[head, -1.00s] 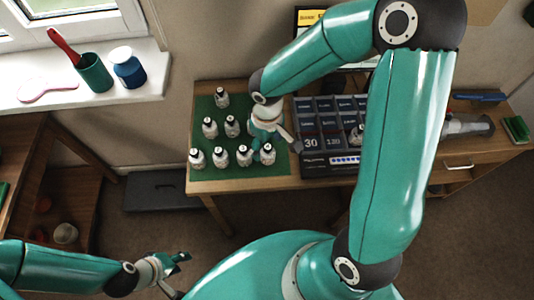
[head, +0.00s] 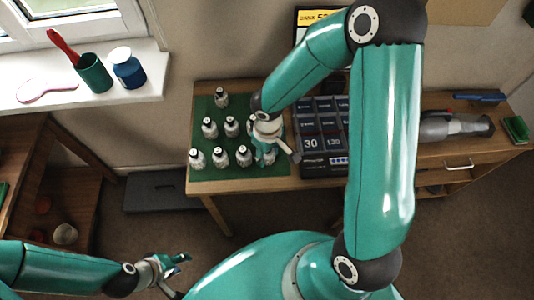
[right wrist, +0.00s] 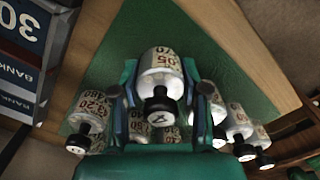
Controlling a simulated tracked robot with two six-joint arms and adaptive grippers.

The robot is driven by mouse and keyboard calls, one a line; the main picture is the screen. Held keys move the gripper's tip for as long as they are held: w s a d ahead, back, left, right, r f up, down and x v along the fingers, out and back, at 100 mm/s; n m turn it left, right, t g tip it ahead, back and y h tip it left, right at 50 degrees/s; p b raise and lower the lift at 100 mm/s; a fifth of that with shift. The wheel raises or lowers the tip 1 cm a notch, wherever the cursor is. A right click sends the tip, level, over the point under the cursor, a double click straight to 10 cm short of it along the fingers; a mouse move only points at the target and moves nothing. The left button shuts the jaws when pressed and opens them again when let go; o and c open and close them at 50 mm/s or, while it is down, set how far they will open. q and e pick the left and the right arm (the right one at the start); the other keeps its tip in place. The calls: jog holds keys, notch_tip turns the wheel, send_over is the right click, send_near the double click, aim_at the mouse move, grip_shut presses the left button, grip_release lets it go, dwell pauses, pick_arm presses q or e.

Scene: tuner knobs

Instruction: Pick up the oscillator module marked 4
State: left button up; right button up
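Several white oscillator modules with black caps stand on a green mat (head: 202,177), among them a back one (head: 221,98) and a front-left one (head: 197,158). My right gripper (head: 265,158) is over the mat's front right, hiding part of it. In the right wrist view, the right gripper (right wrist: 160,70) has its fingers on either side of one module (right wrist: 160,65), open, with narrow gaps beside it. The mark on that module's black cap is not clearly readable and looks like an X or a 4. My left gripper (head: 176,268) is open and empty, away from the desk.
Other modules stand close by, such as one at the left (right wrist: 92,112) and one at the right (right wrist: 238,125) in the right wrist view. A dark rack with bank labels (head: 322,145) stands just right of the mat on the wooden desk (head: 240,187).

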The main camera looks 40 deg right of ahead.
jog(key=c, duration=0.4)
jog(key=shift+r, duration=0.1)
